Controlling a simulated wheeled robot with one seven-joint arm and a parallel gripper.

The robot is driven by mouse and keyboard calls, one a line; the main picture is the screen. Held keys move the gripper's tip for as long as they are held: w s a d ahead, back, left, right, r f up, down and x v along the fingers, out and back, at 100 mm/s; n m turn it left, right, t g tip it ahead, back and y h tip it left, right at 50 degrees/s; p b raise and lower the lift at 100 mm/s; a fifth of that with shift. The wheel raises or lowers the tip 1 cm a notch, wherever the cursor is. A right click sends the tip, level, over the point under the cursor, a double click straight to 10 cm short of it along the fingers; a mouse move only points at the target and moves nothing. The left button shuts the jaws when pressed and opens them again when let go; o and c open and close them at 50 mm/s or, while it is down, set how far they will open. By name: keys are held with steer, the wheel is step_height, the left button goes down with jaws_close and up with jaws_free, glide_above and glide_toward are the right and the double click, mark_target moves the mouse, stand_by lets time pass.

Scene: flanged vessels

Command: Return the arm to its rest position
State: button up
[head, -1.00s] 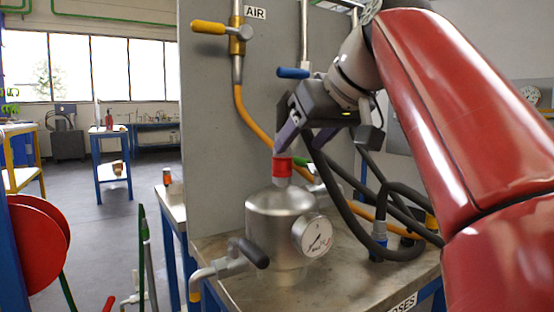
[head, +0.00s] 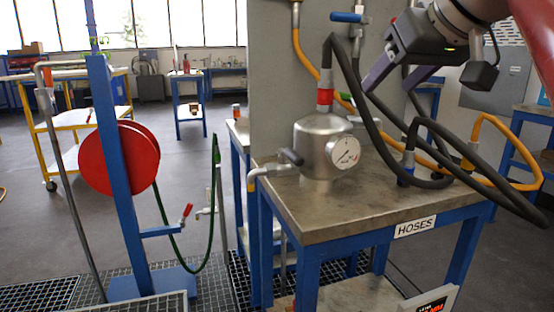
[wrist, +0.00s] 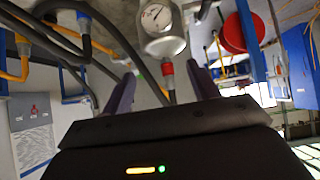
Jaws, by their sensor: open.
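My gripper (head: 402,74) is in the upper right of the head view, up and to the right of the steel vessel. Its two purple fingers stand apart with nothing between them; they also show in the wrist view (wrist: 162,88). The steel vessel (head: 318,140) with a round gauge (head: 345,152) stands on the bench. A black hose with a red collar (head: 325,97) sits on top of the vessel and arches up and over to the right. The vessel also shows in the wrist view (wrist: 165,45). My red arm fills the upper right corner.
The bench (head: 370,206) labelled HOSES carries loops of black hose and an orange hose (head: 480,150). A grey panel (head: 272,75) with a blue-handled valve (head: 348,17) rises behind. A red hose reel (head: 118,158) on a blue post stands at left.

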steer(key=s+f+m+g+h, duration=0.1)
steer(key=s+f, duration=0.4)
steer(key=f, duration=0.8)
steer(key=s+a+f+m+g+h, duration=0.1)
steer(key=s+f, duration=0.4)
steer(key=f, duration=0.8)
steer(key=s+a+f+m+g+h, duration=0.1)
steer(key=s+f, duration=0.4)
steer(key=f, duration=0.8)
steer(key=shift+s+f+m+g, duration=0.3)
steer(key=shift+g, duration=0.2)
